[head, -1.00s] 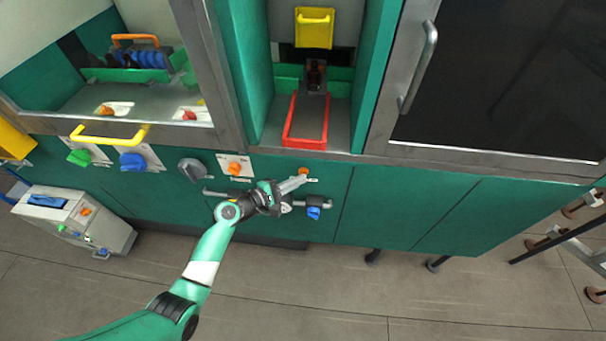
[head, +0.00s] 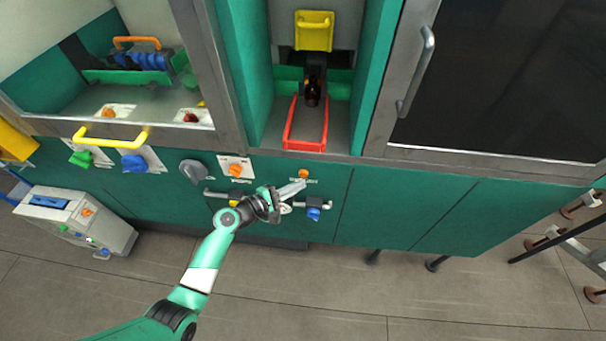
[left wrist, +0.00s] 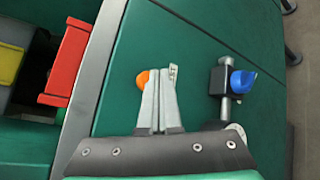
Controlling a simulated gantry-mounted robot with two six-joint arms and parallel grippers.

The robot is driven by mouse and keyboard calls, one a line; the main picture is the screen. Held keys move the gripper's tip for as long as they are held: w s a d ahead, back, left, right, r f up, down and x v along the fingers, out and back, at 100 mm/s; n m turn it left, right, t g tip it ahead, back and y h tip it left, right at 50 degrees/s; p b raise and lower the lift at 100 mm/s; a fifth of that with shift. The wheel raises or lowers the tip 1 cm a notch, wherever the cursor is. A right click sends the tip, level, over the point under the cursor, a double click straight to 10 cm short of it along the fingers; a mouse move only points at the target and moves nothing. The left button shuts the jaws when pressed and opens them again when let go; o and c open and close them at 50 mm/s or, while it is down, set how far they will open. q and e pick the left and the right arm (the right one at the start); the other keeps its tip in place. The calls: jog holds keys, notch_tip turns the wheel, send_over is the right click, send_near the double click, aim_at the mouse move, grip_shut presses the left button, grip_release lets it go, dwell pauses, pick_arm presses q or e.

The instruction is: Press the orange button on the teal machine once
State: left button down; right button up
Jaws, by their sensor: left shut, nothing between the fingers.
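The teal machine (head: 400,205) fills the far side of the head view. A small orange button (head: 303,173) sits on its front, below the red-edged bay; it also shows in the left wrist view (left wrist: 142,79), partly behind the fingers. My left gripper (head: 302,184) is shut and empty, its tips just below and left of the button in the head view. In the left wrist view the fingertips (left wrist: 160,76) overlap the button's right side; I cannot tell whether they touch it. My right gripper is not in view.
An orange knob (head: 235,170) and a blue valve (head: 313,213) are near the gripper. A red frame (head: 305,145) lies in the bay above, with an amber bottle (head: 312,92) behind it. A grey box (head: 75,218) stands at left.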

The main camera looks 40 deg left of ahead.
pick_arm(q)
jog(key=shift+s+d+p, duration=0.6)
jog(key=shift+s+d, duration=0.2)
jog(key=shift+s, duration=0.2)
jog(key=shift+s+d+p, duration=0.6)
jog(key=shift+s+d, duration=0.15)
jog(key=shift+s, duration=0.25)
